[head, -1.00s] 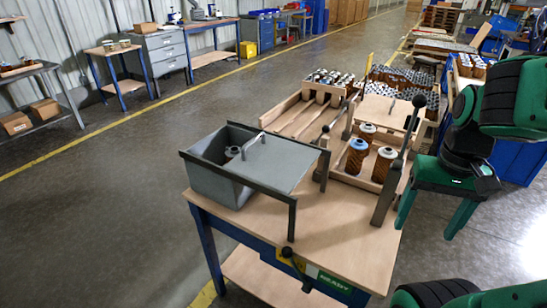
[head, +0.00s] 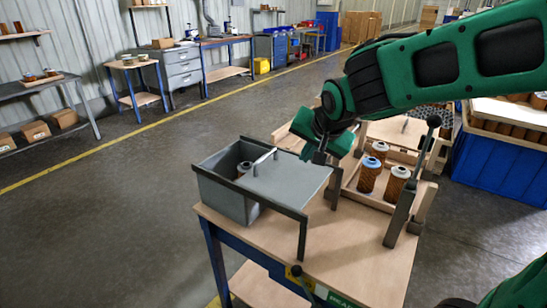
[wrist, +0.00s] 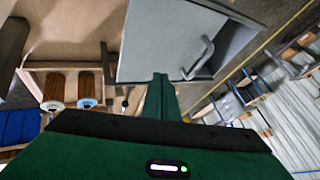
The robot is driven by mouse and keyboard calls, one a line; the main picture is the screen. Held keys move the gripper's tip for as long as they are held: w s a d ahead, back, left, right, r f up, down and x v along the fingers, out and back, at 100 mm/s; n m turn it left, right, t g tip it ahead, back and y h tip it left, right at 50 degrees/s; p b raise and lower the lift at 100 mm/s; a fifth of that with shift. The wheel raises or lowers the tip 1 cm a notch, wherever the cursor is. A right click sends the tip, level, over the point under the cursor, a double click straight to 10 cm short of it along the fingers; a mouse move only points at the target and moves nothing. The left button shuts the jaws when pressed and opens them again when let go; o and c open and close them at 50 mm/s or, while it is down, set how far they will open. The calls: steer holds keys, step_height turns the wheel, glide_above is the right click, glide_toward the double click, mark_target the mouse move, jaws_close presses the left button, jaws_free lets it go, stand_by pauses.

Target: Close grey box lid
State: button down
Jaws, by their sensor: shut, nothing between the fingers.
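The grey box (head: 228,205) stands at the left of the wooden table. Its flat grey lid (head: 285,180) lies over the right part on dark rails, leaving the left part of the box open. A cartridge (head: 244,168) shows inside the opening. A bar handle (head: 265,158) stands on the lid near its left edge. My gripper (head: 318,157) is above the lid's far right side, fingers pointing down. In the wrist view the shut fingers (wrist: 160,85) appear in front of the lid (wrist: 165,45), with the handle (wrist: 200,60) to their right. I cannot tell whether they touch it.
A wooden tray with several brown cartridges (head: 369,177) stands right of the box, beside a dark upright lever (head: 410,185). The table's front right (head: 355,255) is clear. A blue bin (head: 500,155) stands at the right.

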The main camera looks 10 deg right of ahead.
mark_target(285, 175)
steer(key=shift+t+y, duration=0.3)
steer(key=w+a+f, duration=0.1)
steer(key=w+f, duration=0.1)
steer(key=w+a+f, duration=0.1)
steer(key=w+f, duration=0.2)
steer(key=w+a+f, duration=0.1)
steer(key=w+f, duration=0.1)
steer(key=shift+w+a+f, duration=0.15)
steer(key=shift+w+a, duration=0.15)
steer(key=shift+w, duration=0.1)
steer(key=shift+w+a+r, duration=0.2)
steer(key=shift+w+a, duration=0.2)
steer(key=shift+a, duration=0.1)
steer(key=shift+w+a+r, duration=0.2)
steer(key=shift+w+a, duration=0.2)
steer(key=shift+a, duration=0.05)
steer(key=shift+w+a+r, duration=0.15)
steer(key=shift+w+a, duration=0.3)
steer(key=shift+w, duration=0.05)
steer(key=shift+w+d, duration=0.1)
